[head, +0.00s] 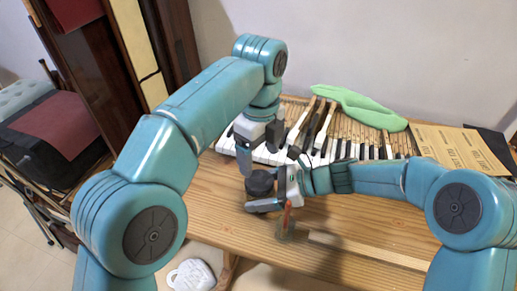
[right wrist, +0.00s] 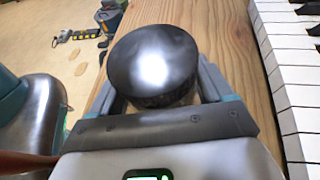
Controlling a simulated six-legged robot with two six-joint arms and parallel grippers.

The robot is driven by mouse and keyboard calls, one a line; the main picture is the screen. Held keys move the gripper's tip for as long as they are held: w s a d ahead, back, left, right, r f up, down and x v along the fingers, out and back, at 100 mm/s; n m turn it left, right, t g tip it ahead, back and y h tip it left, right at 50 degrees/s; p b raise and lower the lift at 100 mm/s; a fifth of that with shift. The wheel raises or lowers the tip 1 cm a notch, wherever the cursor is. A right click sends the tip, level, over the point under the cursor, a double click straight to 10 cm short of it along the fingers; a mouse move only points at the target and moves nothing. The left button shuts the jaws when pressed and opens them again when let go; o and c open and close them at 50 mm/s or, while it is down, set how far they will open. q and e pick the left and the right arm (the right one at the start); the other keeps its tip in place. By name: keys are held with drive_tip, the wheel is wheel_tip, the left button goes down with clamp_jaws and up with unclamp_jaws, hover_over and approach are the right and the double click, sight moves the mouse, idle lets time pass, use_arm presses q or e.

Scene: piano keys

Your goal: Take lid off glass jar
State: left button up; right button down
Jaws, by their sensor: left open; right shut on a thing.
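A round black lid (head: 260,183) shows in the middle of the head view, just above the wooden table. In the right wrist view the lid (right wrist: 153,62) fills the space between the fingers and hides nearly all of the jar below it. My right gripper (head: 268,194) is shut with its fingers on both sides, just under the lid, seemingly around the glass jar.
Piano keys (head: 345,150) run along the back of the table (head: 345,222). A thin orange stick (head: 287,217) stands near my right gripper. The table's front right is mostly clear.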

sight(259, 180)
use_arm(q)
wheel_tip(259, 180, down, 7)
drive_tip(key=shift+f, duration=0.1)
idle(0.3)
drive_tip(key=c, duration=0.9)
drive_tip(key=n, duration=0.6)
drive_tip(key=shift+n, duration=0.3)
drive_tip(key=n, duration=0.7)
drive_tip(key=o, duration=1.2)
